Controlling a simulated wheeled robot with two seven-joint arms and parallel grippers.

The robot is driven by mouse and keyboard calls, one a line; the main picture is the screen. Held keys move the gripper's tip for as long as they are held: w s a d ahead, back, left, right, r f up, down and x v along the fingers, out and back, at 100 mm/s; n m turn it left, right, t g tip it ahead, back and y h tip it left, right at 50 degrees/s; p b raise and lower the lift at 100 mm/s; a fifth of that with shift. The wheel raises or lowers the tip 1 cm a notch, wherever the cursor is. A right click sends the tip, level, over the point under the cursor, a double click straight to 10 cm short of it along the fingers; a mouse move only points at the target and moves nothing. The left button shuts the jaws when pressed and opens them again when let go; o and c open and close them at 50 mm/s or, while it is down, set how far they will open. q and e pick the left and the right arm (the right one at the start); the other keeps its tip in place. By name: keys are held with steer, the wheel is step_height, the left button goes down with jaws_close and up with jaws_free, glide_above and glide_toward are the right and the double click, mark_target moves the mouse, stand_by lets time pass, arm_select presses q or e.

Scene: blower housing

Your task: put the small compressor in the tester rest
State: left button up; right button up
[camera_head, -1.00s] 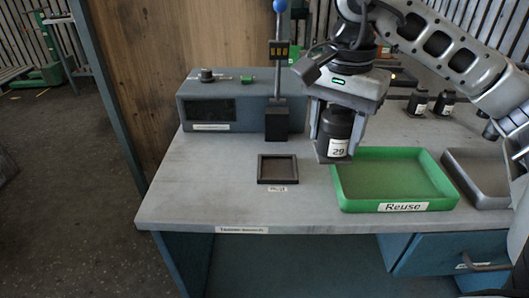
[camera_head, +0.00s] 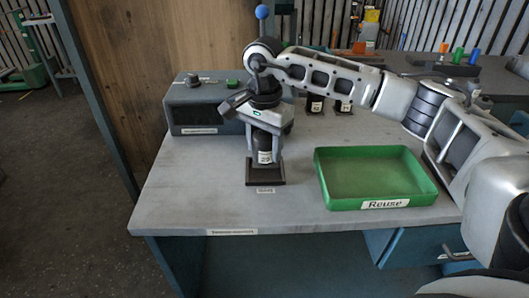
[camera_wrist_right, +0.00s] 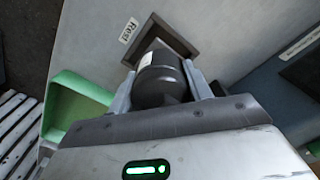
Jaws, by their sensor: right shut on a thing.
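The small compressor is a dark cylinder (camera_head: 264,150) with a white label. My right gripper (camera_head: 264,158) is shut on it and holds it upright over the tester rest (camera_head: 266,182), a dark square frame on the bench. In the right wrist view the compressor (camera_wrist_right: 160,80) sits between the two fingers, with the rest (camera_wrist_right: 178,38) just beyond it, partly hidden. I cannot tell whether the compressor's bottom touches the rest. My left gripper is not in view.
A green tray labelled Reuse (camera_head: 375,203) is to the right of the rest. The grey tester box (camera_head: 200,112) stands behind left. More dark labelled cylinders (camera_head: 316,104) stand at the back. The bench front left is clear.

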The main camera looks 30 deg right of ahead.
mark_target(264, 155)
step_height(264, 155, down, 2)
steer(key=shift+f+p, duration=0.1)
steer(key=shift+p, duration=0.2)
steer(key=shift+f, duration=0.3)
steer(key=shift+f, duration=0.15)
steer(key=o, duration=1.4)
